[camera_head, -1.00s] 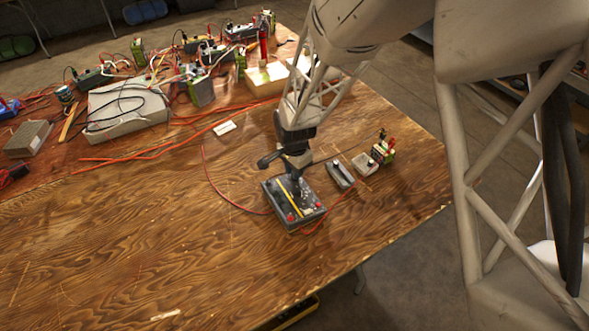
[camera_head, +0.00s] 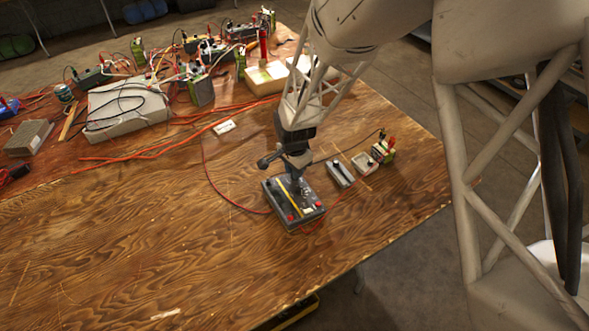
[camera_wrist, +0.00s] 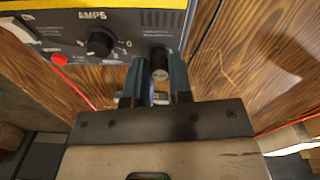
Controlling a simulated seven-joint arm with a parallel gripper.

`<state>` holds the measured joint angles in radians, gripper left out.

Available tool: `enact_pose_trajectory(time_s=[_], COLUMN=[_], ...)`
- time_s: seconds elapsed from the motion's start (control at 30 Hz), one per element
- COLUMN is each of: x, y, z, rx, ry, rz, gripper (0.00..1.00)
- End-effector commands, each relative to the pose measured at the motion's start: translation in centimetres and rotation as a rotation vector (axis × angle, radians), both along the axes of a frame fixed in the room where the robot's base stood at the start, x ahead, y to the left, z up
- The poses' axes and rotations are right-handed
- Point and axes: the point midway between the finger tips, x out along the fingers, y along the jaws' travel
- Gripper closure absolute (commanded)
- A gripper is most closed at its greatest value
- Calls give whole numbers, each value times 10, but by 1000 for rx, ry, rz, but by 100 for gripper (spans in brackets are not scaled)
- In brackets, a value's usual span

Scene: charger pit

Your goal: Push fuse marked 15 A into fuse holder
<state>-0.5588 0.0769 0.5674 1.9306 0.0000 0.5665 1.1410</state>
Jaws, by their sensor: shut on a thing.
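The fuse (camera_wrist: 160,74), a small cylinder with a shiny metal end, is between the two blue-grey fingers of my gripper (camera_wrist: 159,88) in the wrist view. My gripper is shut on it. The fuse is end-on at the edge of a dark panel marked AMPS (camera_wrist: 40,28). A dark round part at its far end looks like the fuse holder, but how deep the fuse sits cannot be told. No 15 A marking is readable. In the head view my gripper (camera_head: 297,184) is down over the dark box (camera_head: 270,190) with a yellow strip and red terminals.
A black knob (camera_wrist: 100,43) and a red button (camera_wrist: 60,59) are left of the fingers. A grey case (camera_head: 340,173), a small open box (camera_head: 365,164) and a green-and-black unit (camera_head: 383,151) stand to the right. Cables and instruments crowd the back.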

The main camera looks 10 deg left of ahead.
Motion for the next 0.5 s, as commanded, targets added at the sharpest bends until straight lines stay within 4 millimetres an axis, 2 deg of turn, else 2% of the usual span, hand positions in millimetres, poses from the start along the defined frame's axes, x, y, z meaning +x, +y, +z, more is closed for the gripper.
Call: enact_pose_trajectory(time_s=[0.17, 0.2, 0.33, 0.37, 0.5], x=[0, 0, 0, 0, 0], y=[0, 0, 0, 0, 0], z=[0, 0, 0, 0, 0], rx=[0, 0, 0, 0, 0], ry=[0, 0, 0, 0, 0], rz=[0, 0, 0, 0, 0], gripper=[93, 74, 54, 50, 50])
